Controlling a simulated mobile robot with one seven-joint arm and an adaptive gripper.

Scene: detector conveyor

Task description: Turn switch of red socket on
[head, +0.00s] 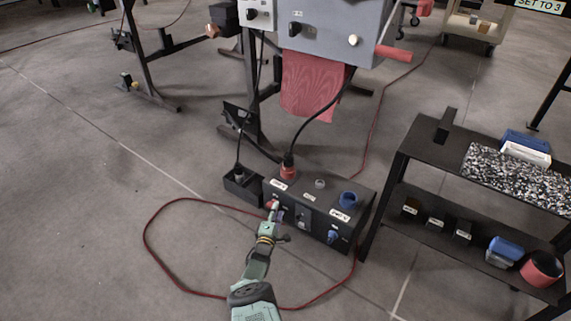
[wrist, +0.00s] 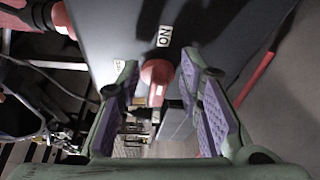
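The dark socket box (head: 320,212) stands on the floor. The red socket (head: 288,172) is at the left of its top, with a black cable plugged in. The red switch (head: 271,204) is on the box's front face at the left, partly hidden by my gripper (head: 275,213). In the wrist view the red switch (wrist: 157,73) lies between the purple-padded fingers of my gripper (wrist: 158,80). The fingers are open, with a gap visible on each side of the switch. An ON label (wrist: 164,36) shows on the face beside the switch.
A blue socket (head: 348,199) and a blue switch (head: 333,237) are at the box's right. A small black bin (head: 242,187) stands left of it. A shelf cart (head: 400,185) stands close on the right. A red cable (head: 146,240) loops over the floor.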

